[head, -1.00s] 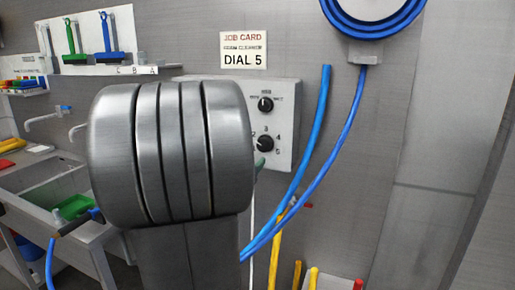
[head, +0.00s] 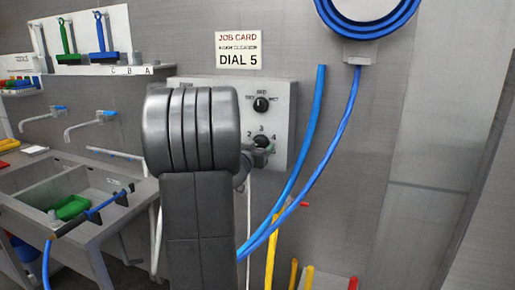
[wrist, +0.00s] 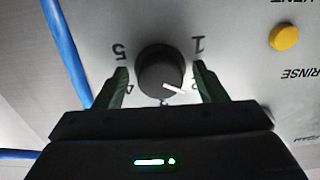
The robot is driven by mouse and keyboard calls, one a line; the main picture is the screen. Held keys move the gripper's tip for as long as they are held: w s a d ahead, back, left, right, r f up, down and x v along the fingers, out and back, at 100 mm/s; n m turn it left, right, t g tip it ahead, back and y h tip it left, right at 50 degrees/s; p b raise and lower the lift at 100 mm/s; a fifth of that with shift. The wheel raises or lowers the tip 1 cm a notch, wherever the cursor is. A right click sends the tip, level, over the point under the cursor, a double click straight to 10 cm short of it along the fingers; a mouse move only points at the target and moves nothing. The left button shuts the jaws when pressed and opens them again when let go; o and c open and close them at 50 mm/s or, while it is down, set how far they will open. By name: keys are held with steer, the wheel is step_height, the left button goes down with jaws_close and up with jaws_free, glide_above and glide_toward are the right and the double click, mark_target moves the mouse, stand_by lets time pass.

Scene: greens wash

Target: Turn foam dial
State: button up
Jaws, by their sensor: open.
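The foam dial (head: 261,142) is a black round knob low on the grey control box on the wall. In the wrist view, seen upside down, the dial (wrist: 160,70) has a white pointer aimed at the 2 mark, which a finger partly covers. My gripper (wrist: 160,68) is open, with one green finger on each side of the dial and a small gap at both sides. In the head view my gripper (head: 262,153) is small at the dial's lower edge, partly hidden behind my arm. The job card (head: 239,50) above the box reads DIAL 5.
A second black knob (head: 261,104) sits above the dial. A yellow button (wrist: 284,37) shows in the wrist view. Blue hoses (head: 312,160) hang right of the box, under a hose reel (head: 368,12). A sink (head: 75,200) stands at left.

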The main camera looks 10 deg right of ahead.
steer(key=c, duration=1)
steer(key=shift+m, duration=0.3)
steer(key=m+b, duration=1.4)
steer(key=m, duration=2.1)
steer(key=shift+r, duration=0.2)
steer(key=shift+m, duration=0.3)
